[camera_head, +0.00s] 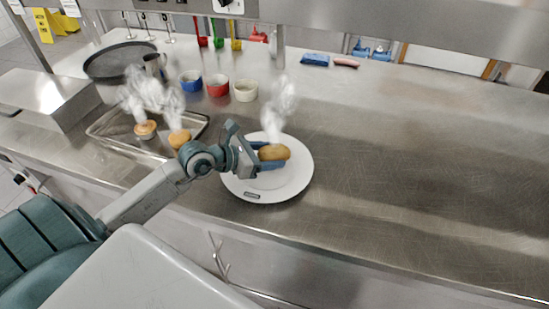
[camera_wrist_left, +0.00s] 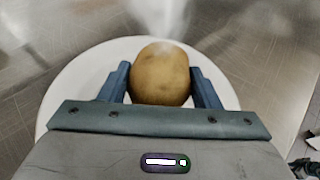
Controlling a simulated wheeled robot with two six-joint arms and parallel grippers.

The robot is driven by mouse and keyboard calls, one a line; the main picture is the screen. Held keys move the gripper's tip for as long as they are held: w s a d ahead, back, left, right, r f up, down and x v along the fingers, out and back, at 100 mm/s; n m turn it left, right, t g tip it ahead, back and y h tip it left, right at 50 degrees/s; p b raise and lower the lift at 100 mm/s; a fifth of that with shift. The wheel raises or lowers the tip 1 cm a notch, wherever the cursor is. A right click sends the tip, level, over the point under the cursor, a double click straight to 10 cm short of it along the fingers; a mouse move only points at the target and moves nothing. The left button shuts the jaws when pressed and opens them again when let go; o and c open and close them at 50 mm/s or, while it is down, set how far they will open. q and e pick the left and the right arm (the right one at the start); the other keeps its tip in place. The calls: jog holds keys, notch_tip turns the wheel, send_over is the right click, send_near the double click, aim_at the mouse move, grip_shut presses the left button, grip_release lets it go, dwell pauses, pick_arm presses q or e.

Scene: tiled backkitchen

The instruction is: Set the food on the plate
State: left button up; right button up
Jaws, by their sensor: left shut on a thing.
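The white plate (camera_head: 296,181) lies on the steel counter, and its rim also shows in the left wrist view (camera_wrist_left: 62,95). A brown, steaming piece of food (camera_head: 274,152) is between the fingers of my left gripper (camera_head: 270,155), over the plate. In the left wrist view the food (camera_wrist_left: 160,74) sits between both blue fingers, and my left gripper (camera_wrist_left: 160,88) is shut on it. I cannot tell whether the food touches the plate. Two more steaming pieces, one at the left (camera_head: 145,129) and one at the right (camera_head: 180,138), lie on a metal tray (camera_head: 112,135).
Blue (camera_head: 191,82), red (camera_head: 218,86) and cream (camera_head: 246,91) cups stand behind the plate. A dark round pan (camera_head: 112,60) and a metal box (camera_head: 45,95) are at the left. A blue item (camera_head: 315,60) lies at the back. The counter's right side is clear.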

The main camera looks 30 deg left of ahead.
aim_at(275, 148)
pick_arm(q)
jog(key=w, duration=0.3)
jog(key=shift+w+f, duration=0.1)
jog(key=shift+w, duration=0.05)
notch_tip(275, 148, down, 3)
jog(key=shift+p, duration=0.7)
jog(key=shift+f, duration=0.3)
pick_arm(e)
jog(key=shift+r, duration=0.8)
jog(key=shift+d, duration=0.1)
pick_arm(q)
jog(key=o, duration=0.6)
jog(key=shift+f, duration=0.1)
jog(key=o, duration=0.4)
jog(key=shift+o, duration=0.2)
